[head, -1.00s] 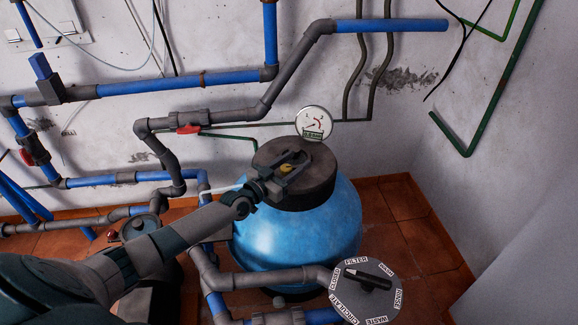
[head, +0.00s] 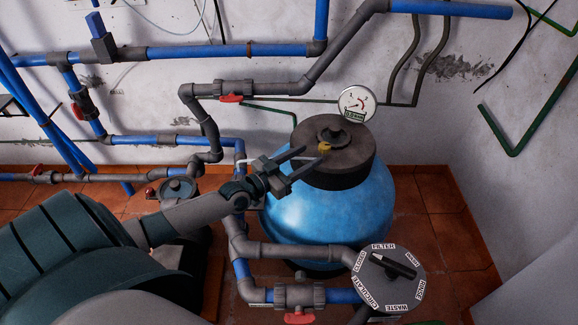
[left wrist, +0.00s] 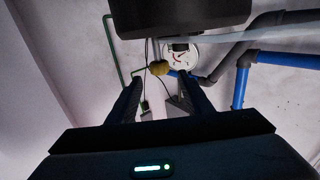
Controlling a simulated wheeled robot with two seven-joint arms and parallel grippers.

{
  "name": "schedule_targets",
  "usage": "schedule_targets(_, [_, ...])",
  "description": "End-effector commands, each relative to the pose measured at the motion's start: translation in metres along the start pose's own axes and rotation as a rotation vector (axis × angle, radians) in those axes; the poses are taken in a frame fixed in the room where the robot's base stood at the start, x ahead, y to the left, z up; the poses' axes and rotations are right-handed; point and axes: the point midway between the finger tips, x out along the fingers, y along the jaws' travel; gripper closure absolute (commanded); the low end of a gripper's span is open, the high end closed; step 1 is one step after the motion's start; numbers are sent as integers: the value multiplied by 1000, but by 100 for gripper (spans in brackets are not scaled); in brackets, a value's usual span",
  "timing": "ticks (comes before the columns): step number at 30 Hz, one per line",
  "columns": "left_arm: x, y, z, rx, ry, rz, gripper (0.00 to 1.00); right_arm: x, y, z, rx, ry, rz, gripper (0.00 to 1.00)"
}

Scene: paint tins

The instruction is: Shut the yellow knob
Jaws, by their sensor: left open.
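The small yellow knob (head: 325,147) sits at the dark lid (head: 345,170) of the blue tank (head: 325,220). In the left wrist view the yellow knob (left wrist: 159,68) shows ahead of and between the two fingers. My left gripper (head: 313,156) is open, its fingers pointing right toward the knob from the lid's left side. In the left wrist view nothing is between the gripper's fingertips (left wrist: 158,82); I cannot tell the exact gap to the knob. My right gripper is not in view.
A round gauge (head: 357,104) stands behind the lid. A grey valve head with a black handle (head: 392,266) is at front right. Red-handled valves (head: 231,98) and blue and grey pipes (head: 200,51) run along the wall. Tiled floor (head: 440,200) is clear at right.

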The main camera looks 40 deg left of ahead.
Motion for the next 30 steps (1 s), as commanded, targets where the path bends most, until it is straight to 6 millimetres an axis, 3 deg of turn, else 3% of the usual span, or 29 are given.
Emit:
schedule_targets(6, [-33, 0, 1, 1, -2, 1, 54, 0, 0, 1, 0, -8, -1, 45])
schedule_targets(12, [-52, 0, 1, -1, 0, 0, 54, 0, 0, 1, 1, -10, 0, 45])
schedule_targets(30, [-58, 0, 0, 0, 1, 0, 54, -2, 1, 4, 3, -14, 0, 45])
